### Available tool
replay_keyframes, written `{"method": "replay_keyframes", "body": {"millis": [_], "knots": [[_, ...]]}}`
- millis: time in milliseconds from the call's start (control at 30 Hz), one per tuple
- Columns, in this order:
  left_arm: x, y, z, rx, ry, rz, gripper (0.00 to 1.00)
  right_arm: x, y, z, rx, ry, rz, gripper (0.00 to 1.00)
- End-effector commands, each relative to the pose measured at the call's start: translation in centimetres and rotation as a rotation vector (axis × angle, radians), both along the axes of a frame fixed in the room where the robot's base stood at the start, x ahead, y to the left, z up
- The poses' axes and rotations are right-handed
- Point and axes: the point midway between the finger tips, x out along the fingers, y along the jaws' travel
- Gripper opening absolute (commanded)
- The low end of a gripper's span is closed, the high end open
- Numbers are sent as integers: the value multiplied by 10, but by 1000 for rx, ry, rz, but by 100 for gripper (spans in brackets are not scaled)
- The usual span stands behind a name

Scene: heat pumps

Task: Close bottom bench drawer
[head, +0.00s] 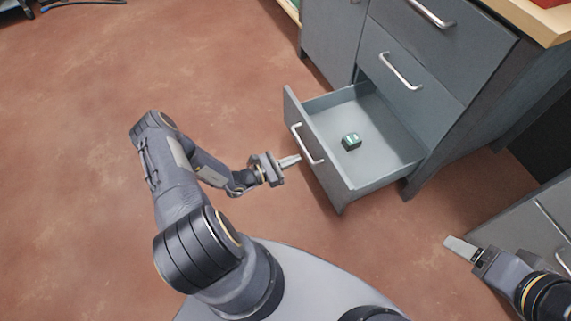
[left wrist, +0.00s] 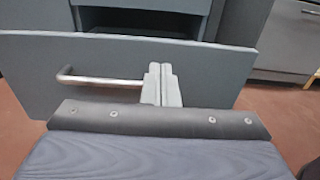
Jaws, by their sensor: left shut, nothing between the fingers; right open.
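The bottom bench drawer (head: 330,152) stands pulled out of the grey bench in the head view. Its front with a metal bar handle (head: 307,144) faces my left arm. A small dark green box (head: 351,142) lies inside the drawer. My left gripper (head: 297,160) is shut and empty, its tips close to the drawer front beside the handle. In the left wrist view the shut fingers (left wrist: 161,85) point at the drawer front (left wrist: 215,68), by the right end of the handle (left wrist: 95,80). I cannot tell whether they touch it. My right gripper (head: 460,248) is open and empty, away from the drawer.
The upper drawers (head: 410,70) of the bench are shut. A wooden top (head: 545,20) shows at the upper right. Another grey cabinet (head: 550,220) stands at the right near my right arm. The reddish floor (head: 80,200) at the left is clear.

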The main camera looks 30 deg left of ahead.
Motion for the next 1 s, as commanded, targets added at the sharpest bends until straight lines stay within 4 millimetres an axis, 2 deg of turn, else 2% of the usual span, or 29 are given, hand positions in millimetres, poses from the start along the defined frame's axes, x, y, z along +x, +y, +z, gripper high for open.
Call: {"method": "replay_keyframes", "body": {"millis": [200,400,600,1000], "knots": [[37,-30,-2,0,-2,-4,0,0,0,-12,0,0,0,74],[58,-46,-2,2,-1,-3,0,0,0,-20,0,0,0,74],[66,-51,0,2,-1,-1,0,0,0,-21,0,0,0,74],[66,-51,0,1,-1,-2,0,0,0,-21,0,0,0,74]]}}
